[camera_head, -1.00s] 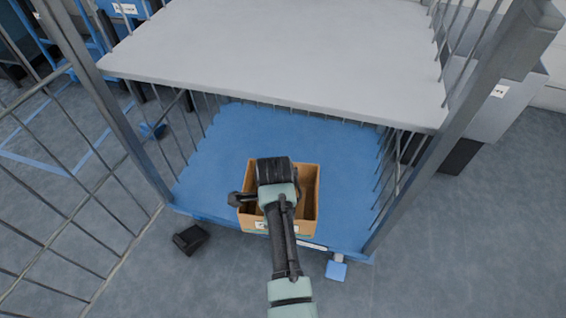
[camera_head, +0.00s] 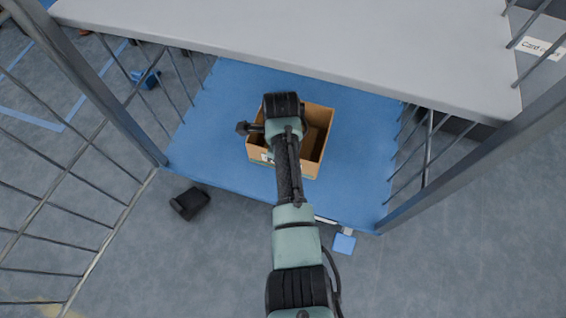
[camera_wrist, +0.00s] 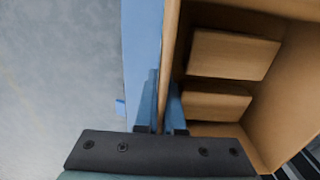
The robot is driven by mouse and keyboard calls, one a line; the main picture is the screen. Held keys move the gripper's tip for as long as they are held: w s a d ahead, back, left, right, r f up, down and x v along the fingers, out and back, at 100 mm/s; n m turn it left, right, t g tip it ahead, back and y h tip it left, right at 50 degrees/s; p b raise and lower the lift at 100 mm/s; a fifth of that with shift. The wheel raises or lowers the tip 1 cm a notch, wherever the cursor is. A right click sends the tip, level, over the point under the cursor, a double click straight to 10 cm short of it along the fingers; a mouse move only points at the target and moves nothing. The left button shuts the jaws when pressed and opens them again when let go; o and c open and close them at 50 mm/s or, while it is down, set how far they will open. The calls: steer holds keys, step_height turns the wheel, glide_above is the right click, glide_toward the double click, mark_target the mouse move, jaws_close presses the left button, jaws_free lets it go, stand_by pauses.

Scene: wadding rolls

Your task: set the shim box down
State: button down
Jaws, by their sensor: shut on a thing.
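The shim box (camera_head: 257,154) is an open brown box over the blue lower deck (camera_head: 362,160) of a cage trolley, inward of the deck's front edge. I cannot tell whether its bottom touches the deck. In the wrist view, my gripper (camera_wrist: 163,82) is shut on one side wall of the box (camera_wrist: 171,40), one finger inside and one outside. Two wooden blocks, the upper one (camera_wrist: 232,54) and the lower one (camera_wrist: 217,101), lie inside the box. In the head view my own wrist hides the fingers and part of the box.
A grey shelf (camera_head: 300,35) hangs above the deck. Barred sides flank it, with a post at the left (camera_head: 110,95) and one at the right (camera_head: 480,165). Blue deck is free around the box. A black caster (camera_head: 189,203) shows at the front left.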

step_height(320, 180, down, 6)
steer(key=b, duration=0.3)
steer(key=shift+b, duration=0.4)
steer(key=shift+w, duration=0.1)
steer(key=c, duration=1.5)
jaws_free()
steer(key=shift+f, duration=0.15)
steer(key=o, duration=0.5)
step_height(320, 180, up, 12)
steer(key=p, duration=0.9)
steer(key=shift+r, duration=0.2)
